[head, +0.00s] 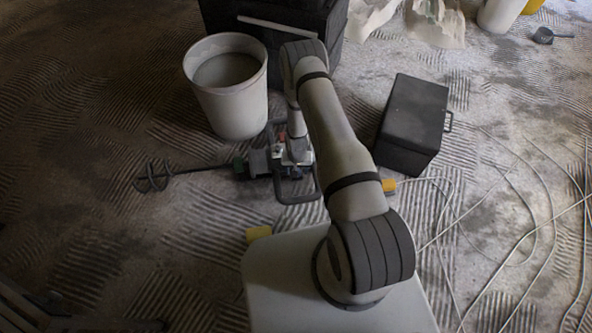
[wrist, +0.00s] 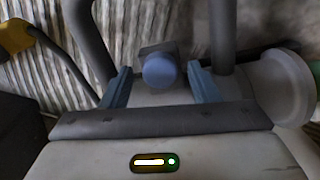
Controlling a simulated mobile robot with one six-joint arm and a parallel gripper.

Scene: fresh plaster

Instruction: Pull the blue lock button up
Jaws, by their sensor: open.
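The blue lock button (wrist: 159,71) is a round blue knob near the middle of the wrist view, on the grey and dark body of the mixer (head: 262,162). My gripper (wrist: 160,68) is open, with one blue finger on each side of the button. A gap shows between the button and each finger, and I cannot tell how far the fingertips reach past it. In the head view the mixer lies on the floor with its spiral paddle (head: 152,178) to the left. My arm hides part of the mixer and the button there.
A grey bucket (head: 238,108) stands just behind the mixer. A black box (head: 405,135) stands to the right, and a large dark case (head: 262,15) is at the back. A yellow plug (head: 389,185) and pale cables (head: 470,240) lie on the right. The mixer's dark handle bars (wrist: 223,35) flank the button.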

